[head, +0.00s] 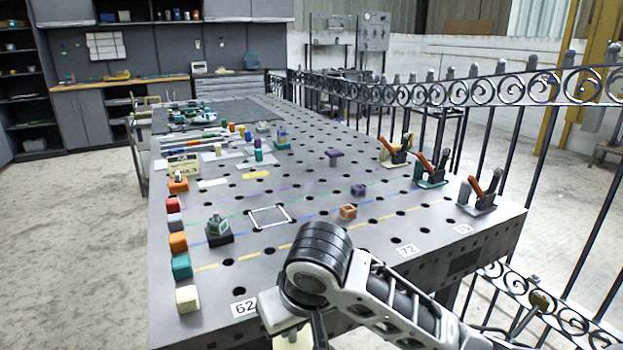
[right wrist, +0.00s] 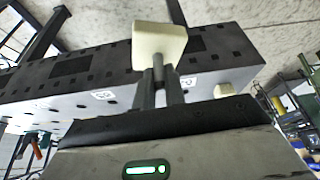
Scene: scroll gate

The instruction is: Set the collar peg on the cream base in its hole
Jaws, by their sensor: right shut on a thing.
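My right gripper (right wrist: 160,88) is shut on the collar peg with the cream base (right wrist: 160,40). In the right wrist view the cream base sticks out past the fingertips, clear of the table. In the head view my right arm hides most of the gripper, and a bit of the cream base (head: 294,342) shows low in the middle, off the table's front edge. My left gripper is not in view. Which hole belongs to the peg cannot be told.
The perforated table (head: 330,265) bears a cream block (head: 187,298) at its front left corner, behind it teal, orange, grey and red blocks. A green part on a dark base (head: 218,230) stands nearby. Toggle clamps (head: 482,193) line the right edge. The front middle is mostly clear.

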